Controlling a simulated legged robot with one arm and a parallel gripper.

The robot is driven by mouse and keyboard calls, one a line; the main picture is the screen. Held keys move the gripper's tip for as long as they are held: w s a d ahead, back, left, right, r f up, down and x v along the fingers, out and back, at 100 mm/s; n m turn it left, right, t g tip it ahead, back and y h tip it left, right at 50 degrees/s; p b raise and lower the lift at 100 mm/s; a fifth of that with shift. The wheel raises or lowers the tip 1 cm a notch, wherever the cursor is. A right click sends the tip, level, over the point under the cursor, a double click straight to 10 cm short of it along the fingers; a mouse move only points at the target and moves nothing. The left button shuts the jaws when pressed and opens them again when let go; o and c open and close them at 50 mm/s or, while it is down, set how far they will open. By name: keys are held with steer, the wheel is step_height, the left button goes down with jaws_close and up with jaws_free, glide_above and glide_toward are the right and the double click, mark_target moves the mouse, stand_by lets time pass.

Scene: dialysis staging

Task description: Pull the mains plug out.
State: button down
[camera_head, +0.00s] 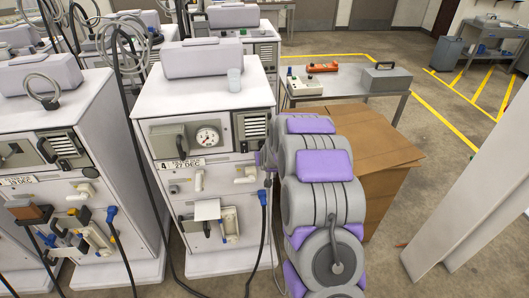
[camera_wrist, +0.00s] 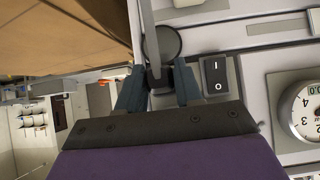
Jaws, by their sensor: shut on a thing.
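In the wrist view, my gripper (camera_wrist: 160,80) is shut, its two blue-grey fingers on either side of a small dark piece that looks like the mains plug (camera_wrist: 159,75). The plug is mostly hidden by the fingers. A round dark grey disc (camera_wrist: 165,42) and a grey strip lie right beyond it, against the machine's front. A black rocker switch (camera_wrist: 215,76) marked I and O is just right of the fingers. In the head view, the white machine (camera_head: 196,100) stands at the middle, and my arm reaches its panel's right edge. The arm hides most of the gripper there.
A round gauge (camera_head: 207,137) is on the panel. A blue connector (camera_head: 262,196) with a hanging black cable is lower right. Similar machines stand left. A cardboard box (camera_head: 385,150) and a metal table (camera_head: 345,79) stand right. A white post (camera_head: 475,190) is at far right.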

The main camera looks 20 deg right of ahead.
steer(key=shift+s+a, duration=0.2)
steer(key=shift+s, duration=0.5)
steer(key=shift+s+a, duration=0.25)
steer(key=shift+s, duration=0.5)
steer(key=shift+s+a, duration=0.2)
steer(key=shift+s, duration=0.5)
